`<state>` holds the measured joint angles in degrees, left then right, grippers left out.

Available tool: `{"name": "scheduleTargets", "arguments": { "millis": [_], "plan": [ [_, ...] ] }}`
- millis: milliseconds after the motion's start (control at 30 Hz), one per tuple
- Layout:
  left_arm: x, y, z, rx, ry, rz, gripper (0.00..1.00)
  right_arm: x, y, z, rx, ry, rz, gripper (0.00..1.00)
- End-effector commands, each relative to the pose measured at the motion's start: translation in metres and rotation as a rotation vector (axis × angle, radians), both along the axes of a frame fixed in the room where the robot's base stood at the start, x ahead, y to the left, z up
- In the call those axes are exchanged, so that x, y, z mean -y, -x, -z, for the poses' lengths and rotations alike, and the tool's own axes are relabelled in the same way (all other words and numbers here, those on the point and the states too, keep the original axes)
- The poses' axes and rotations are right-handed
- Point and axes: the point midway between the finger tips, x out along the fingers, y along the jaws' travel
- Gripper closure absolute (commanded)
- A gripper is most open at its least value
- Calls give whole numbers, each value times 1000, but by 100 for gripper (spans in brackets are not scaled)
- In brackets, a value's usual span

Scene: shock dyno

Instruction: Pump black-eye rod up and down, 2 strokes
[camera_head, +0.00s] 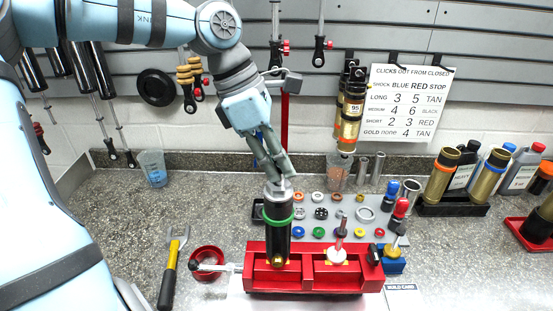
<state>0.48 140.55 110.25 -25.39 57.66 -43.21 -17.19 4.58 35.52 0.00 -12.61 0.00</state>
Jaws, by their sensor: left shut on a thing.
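A black shock body (277,238) with a green ring (278,216) stands upright in the left part of the red vise block (318,278). A silver cap (279,190) shows at its top. My left gripper (279,176) is right above the body, pointing down, with its fingers shut on the upper end of the black-eye rod. The fingers hide the eye, and I cannot tell how much of the rod is out of the body. My right gripper is not in view.
Another rod (341,230) with a white piston stands in the block's right part. Rods with red (401,207) and blue (391,188) eyes stand to the right. A grey parts tray (362,233) lies behind. A yellow-handled wrench (168,288) and red dish (206,256) lie left.

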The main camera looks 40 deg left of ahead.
Motion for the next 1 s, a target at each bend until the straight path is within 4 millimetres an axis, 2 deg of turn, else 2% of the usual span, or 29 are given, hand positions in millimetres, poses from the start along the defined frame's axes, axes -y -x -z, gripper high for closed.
{"name": "scheduleTargets", "arguments": {
  "millis": [33, 167, 433, 533, 667, 900, 1000],
  "plan": [
    [0, -1, -1, 4, 1, -1, 82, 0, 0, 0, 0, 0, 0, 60],
    [0, -1, -1, 3, 0, -1, 64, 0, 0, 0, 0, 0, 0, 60],
    [0, 0, -1, 2, 0, -1, 64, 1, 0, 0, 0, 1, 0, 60],
    [-3, 1, -8, 3, -1, -1, 64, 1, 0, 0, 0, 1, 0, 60],
    [-11, 7, -35, 7, 0, -3, 64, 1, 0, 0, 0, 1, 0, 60],
    [-30, 23, -94, 4, -2, -3, 64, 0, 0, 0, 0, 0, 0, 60],
    [-34, 27, -107, 2, -1, -2, 64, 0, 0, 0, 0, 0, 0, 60]
  ]
}}
